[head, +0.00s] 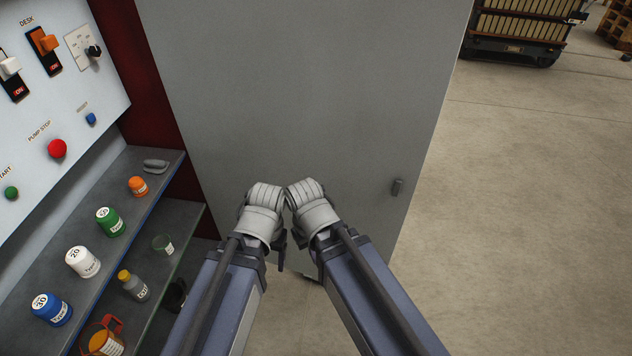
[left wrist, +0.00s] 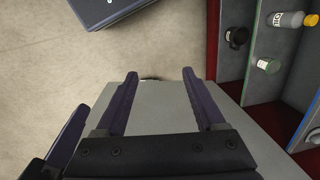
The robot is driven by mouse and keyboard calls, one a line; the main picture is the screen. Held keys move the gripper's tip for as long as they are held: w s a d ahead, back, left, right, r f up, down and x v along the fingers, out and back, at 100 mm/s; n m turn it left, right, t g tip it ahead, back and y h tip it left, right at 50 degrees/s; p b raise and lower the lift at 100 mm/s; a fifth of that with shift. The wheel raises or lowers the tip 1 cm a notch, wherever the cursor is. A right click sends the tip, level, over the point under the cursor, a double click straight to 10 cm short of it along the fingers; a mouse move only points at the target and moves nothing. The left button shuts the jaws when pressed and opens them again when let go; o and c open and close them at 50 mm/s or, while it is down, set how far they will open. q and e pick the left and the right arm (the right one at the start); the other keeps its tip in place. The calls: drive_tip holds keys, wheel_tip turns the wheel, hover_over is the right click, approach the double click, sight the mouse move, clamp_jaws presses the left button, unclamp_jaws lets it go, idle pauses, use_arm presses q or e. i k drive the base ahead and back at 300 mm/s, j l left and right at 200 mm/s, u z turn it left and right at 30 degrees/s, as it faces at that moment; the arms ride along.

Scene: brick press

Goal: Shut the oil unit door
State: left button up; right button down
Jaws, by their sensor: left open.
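The oil unit door is a large plain grey panel (head: 310,90) in the middle of the head view. Contact is unclear. My right wrist is close beside the left; its jaws are hidden.
Shelves (head: 130,215) at left hold several labelled jars and bottles, including an orange-filled jug (head: 103,342). Above is a control panel (head: 60,100) with switches and a red button (head: 57,148). Open concrete floor (head: 530,200) lies at right, with a loaded cart (head: 515,45) behind.

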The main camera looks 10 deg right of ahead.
sight(348, 97)
drive_tip(key=i+l, duration=0.1)
drive_tip(key=l, duration=1.2)
drive_tip(key=i+l, duration=0.15)
drive_tip(key=l, duration=0.3)
drive_tip(key=i+l+u, duration=0.1)
drive_tip(key=l, duration=0.35)
drive_tip(key=i+l, duration=0.1)
drive_tip(key=l, duration=0.4)
drive_tip(key=i+l+u, duration=0.1)
drive_tip(key=l, duration=0.35)
drive_tip(key=i+l, duration=0.1)
drive_tip(key=l, duration=0.35)
